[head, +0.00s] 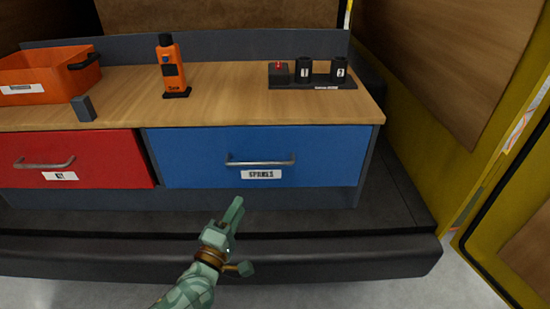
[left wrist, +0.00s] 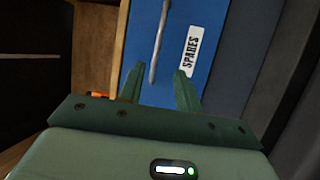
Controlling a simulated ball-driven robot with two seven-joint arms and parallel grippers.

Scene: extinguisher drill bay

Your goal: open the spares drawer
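The spares drawer (head: 205,160) has a blue front with a grey bar handle (head: 260,161) and a white SPARES label (head: 261,174). Its front looks flush with the cabinet, so it is shut. My left gripper (head: 240,232) is open and empty, in front of and below the drawer in the head view. In the left wrist view the blue drawer front (left wrist: 197,20) lies beyond my two spread fingers (left wrist: 157,84). The handle (left wrist: 158,42) runs upward from between the fingertips, apart from them as far as I can tell. My right gripper is not in view.
A red drawer (head: 100,155) is left of the blue one. On the wooden worktop (head: 225,100) stand an orange bin (head: 45,85), an orange handheld device (head: 172,68), a small grey block (head: 83,109) and a black charger rack (head: 312,83). A dark ledge (head: 380,255) juts out below.

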